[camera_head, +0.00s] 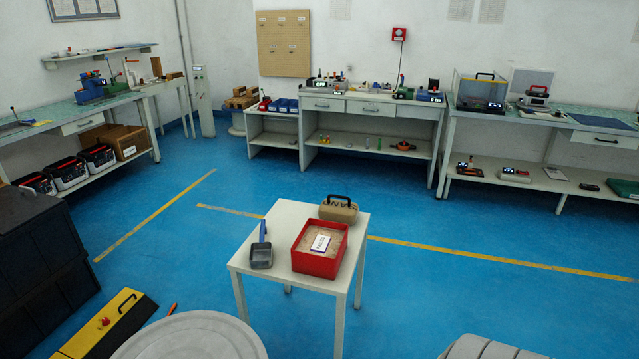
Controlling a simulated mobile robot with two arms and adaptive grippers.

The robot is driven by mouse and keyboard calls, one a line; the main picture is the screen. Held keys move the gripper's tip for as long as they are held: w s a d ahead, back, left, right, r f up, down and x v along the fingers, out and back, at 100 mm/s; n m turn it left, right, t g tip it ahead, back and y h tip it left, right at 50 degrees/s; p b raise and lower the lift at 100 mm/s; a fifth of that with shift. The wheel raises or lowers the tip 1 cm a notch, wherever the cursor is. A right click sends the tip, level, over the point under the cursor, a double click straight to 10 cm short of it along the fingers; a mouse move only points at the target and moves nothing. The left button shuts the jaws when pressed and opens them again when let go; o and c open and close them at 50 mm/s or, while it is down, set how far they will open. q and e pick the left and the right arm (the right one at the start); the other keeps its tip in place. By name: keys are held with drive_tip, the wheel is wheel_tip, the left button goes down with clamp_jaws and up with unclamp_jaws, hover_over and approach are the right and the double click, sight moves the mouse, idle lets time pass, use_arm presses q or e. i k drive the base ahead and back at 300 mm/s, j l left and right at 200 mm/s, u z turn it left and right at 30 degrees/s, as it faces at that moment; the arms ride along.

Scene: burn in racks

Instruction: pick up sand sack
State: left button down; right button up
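A tan sack-like block with a black handle on top, which looks like the sand sack (338,213), stands at the back right of a small white table (256,285). A red box (318,265) filled with sand-coloured material stands just in front of it, with a white label card (320,242) on the sand. A grey scoop (261,257) with a blue upright handle stands left of the red box. Neither of my grippers is in view.
The blue floor around the small table is mostly clear. Workbenches with equipment (372,97) line the back wall. A dark chest (40,260) and a yellow-and-black case (105,325) stand at the left. A yellow floor line (500,257) passes behind the table.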

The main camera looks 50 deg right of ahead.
sight(345, 213)
drive_tip(key=j+z, duration=0.1)
drive_tip(key=z, duration=1.6)
drive_tip(key=k+l, duration=0.05)
